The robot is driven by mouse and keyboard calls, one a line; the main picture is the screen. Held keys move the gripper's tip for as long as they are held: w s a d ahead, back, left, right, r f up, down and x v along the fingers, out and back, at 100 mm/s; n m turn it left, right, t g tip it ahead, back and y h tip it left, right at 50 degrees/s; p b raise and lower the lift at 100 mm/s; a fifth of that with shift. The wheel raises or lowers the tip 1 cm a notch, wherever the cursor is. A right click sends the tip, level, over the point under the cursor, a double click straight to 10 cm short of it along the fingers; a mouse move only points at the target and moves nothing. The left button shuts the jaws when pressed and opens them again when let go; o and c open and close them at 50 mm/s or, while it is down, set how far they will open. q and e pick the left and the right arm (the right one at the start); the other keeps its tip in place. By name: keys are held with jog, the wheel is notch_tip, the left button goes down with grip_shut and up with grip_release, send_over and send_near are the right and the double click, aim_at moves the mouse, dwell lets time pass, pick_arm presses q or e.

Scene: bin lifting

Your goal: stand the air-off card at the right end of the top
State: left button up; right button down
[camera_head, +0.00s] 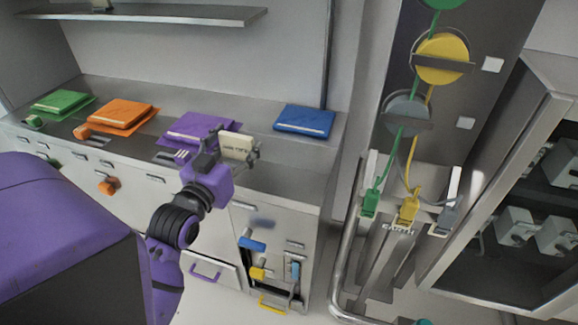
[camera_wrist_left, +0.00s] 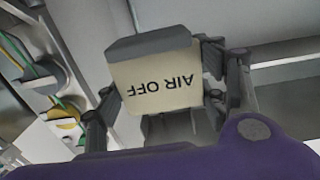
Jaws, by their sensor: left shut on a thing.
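The cream air-off card (camera_head: 237,144) is in my left gripper (camera_head: 238,152), held above the steel top (camera_head: 260,181) near its right part. In the left wrist view the card (camera_wrist_left: 155,85) shows "AIR OFF" upside down, with a grey strip along one edge. The fingers of my left gripper (camera_wrist_left: 165,92) close on the card from both sides. The top's right end, right of the gripper, looks bare in front of the blue folder. My right gripper does not show in either view.
Green (camera_head: 60,102), orange (camera_head: 120,114), purple (camera_head: 195,127) and blue (camera_head: 304,119) folders lie along the top. A shelf (camera_head: 150,14) hangs above. Colored cables and clamps (camera_head: 408,208) stand at the right, beside an open cabinet (camera_head: 540,180).

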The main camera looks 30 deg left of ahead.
pick_arm(q)
jog(key=shift+w+a+r, duration=0.15)
jog(key=shift+a, duration=0.3)
jog(key=shift+w+a+r, duration=0.1)
jog(key=shift+a+r, duration=0.05)
jog(key=shift+a, duration=0.25)
jog(key=shift+w+a, duration=0.15)
jog(key=shift+w, duration=0.2)
jog(key=w+d+f, duration=0.1)
jog(key=w+f, duration=0.1)
jog(key=w, duration=0.1)
jog(key=w+d+f, duration=0.2)
jog(key=w+f, duration=0.1)
jog(key=w, duration=0.1)
jog(key=w+d+f, duration=0.1)
jog(key=w+f, duration=0.2)
jog(key=w, duration=0.1)
jog(key=shift+w+d+f, duration=0.2)
jog(key=shift+d, duration=0.2)
jog(key=shift+w+d+f, duration=0.1)
jog(key=shift+w+f, duration=0.2)
jog(key=shift+f, duration=0.1)
notch_tip(320, 180, down, 3)
jog(key=shift+w+f, duration=0.1)
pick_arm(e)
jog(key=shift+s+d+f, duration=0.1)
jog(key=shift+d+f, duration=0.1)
pick_arm(q)
jog(key=shift+f, duration=0.15)
